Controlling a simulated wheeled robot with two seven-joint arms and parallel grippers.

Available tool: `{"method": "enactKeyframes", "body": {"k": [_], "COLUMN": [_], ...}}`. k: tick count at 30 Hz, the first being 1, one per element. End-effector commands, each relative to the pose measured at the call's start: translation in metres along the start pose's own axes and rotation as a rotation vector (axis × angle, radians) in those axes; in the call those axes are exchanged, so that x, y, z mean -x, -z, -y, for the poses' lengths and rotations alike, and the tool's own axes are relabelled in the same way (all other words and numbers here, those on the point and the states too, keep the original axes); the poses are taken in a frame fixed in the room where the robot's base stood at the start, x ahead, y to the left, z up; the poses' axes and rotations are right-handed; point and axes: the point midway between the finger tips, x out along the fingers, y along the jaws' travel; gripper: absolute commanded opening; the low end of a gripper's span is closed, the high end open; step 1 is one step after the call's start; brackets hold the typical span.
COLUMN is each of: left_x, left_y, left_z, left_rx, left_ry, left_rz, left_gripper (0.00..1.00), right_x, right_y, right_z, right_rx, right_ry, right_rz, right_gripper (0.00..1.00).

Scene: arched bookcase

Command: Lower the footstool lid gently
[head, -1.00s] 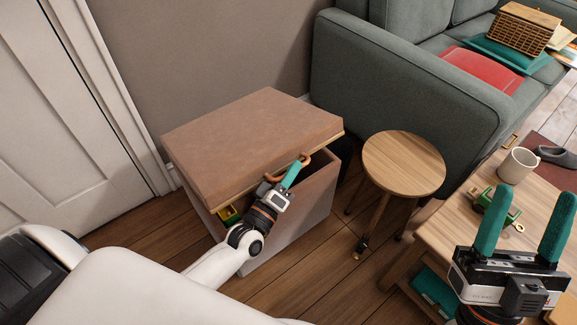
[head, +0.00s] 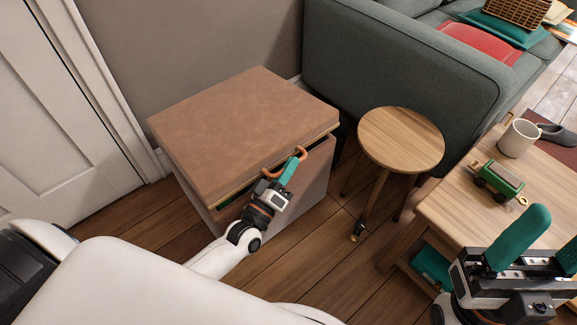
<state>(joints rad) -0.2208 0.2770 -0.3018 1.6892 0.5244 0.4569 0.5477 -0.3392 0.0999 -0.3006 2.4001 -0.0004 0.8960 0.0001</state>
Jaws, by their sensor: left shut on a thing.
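The footstool is a brown box (head: 305,200) with a thick, padded-looking brown lid (head: 240,125). The lid is slightly raised at the front, with a narrow dark gap above the box wall, wider toward the left. A curved tan handle (head: 270,173) sits on the lid's front edge. My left gripper (head: 287,172), with teal fingers, is shut on this handle. Something green and yellow shows in the gap at the left. My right gripper (head: 540,245), with teal fingers spread apart, is open and empty in front of the wooden table.
A round wooden stool (head: 402,140) stands right of the footstool. The wooden table (head: 455,208) holds a green toy wagon (head: 498,180) and a white mug (head: 519,138). A grey-green sofa (head: 400,70) is behind, a white door (head: 60,110) at left.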

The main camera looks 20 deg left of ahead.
Motion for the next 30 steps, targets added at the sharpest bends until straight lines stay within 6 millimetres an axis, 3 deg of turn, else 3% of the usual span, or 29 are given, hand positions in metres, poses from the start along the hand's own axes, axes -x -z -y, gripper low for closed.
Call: {"method": "enactKeyframes", "body": {"k": [9, 10, 14, 23, 30], "left_x": [-0.002, -0.002, -0.002, 0.001, 0.035], "left_y": [-0.004, -0.004, -0.004, -0.004, -0.003], "left_z": [0.0, 0.0, 0.001, 0.0, 0.001], "left_rx": [-0.003, -0.003, -0.003, -0.005, -0.005], "left_ry": [0.003, 0.003, 0.003, 0.002, -0.002], "left_rz": [0.008, 0.008, 0.007, 0.006, 0.001], "left_gripper": [0.0, 0.14, 0.33, 0.33, 0.33], "right_x": [-0.001, -0.001, -0.001, -0.002, -0.009], "right_y": [0.0, 0.0, 0.0, -0.001, -0.003], "right_z": [0.0, 0.0, 0.0, 0.0, 0.0], "right_rx": [0.0, 0.0, 0.0, 0.0, 0.0], "right_ry": [0.0, 0.0, 0.0, 0.0, 0.002], "right_rz": [0.0, 0.0, 0.001, 0.001, -0.001], "right_gripper": [0.59, 0.59, 0.59, 0.59, 0.59]}}
